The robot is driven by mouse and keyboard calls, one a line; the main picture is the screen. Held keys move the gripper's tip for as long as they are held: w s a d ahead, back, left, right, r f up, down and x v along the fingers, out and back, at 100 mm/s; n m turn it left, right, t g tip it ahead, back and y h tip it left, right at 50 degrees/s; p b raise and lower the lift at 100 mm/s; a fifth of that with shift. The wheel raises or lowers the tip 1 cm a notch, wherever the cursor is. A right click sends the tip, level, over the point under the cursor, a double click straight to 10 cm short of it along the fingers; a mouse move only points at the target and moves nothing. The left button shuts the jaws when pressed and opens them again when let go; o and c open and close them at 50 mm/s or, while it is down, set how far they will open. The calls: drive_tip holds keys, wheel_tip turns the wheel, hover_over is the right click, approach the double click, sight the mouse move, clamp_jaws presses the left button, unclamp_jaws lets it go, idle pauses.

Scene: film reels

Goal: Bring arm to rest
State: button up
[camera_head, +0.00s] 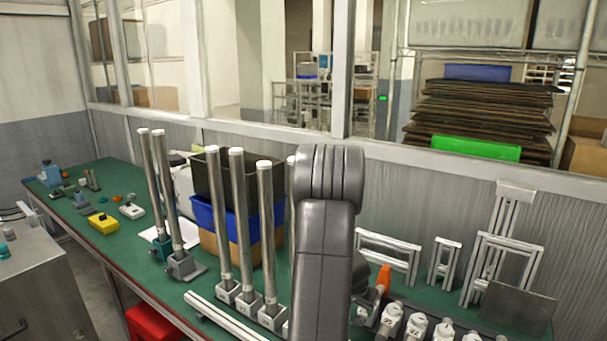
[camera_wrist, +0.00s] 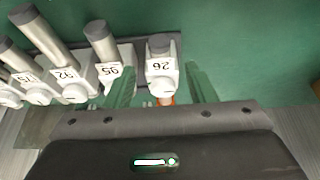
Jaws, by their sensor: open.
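My arm (camera_head: 325,220) rises grey in the middle of the head view and hides part of the bench behind it. My gripper (camera_wrist: 160,80) shows in the wrist view, with its dark body along the bottom and two green fingers set apart. It is open, and nothing is visibly gripped. A white holder labelled 26 (camera_wrist: 161,66) appears between the fingers in the picture; I cannot tell how far below them it is. The gripper's fingers are not visible in the head view.
Numbered white holders (camera_head: 390,321) stand in a row on the green bench (camera_head: 110,235). Tall metal posts (camera_head: 241,220) stand left of my arm, near a blue bin (camera_head: 205,215). Aluminium frames (camera_head: 500,262) and an orange cone (camera_head: 384,279) are to the right.

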sight(361, 317)
drive_tip(key=b+x, duration=0.1)
drive_tip(key=x, duration=0.6)
drive_tip(key=shift+f, duration=0.2)
drive_tip(key=shift+s, duration=0.1)
drive_tip(key=shift+r, duration=0.1)
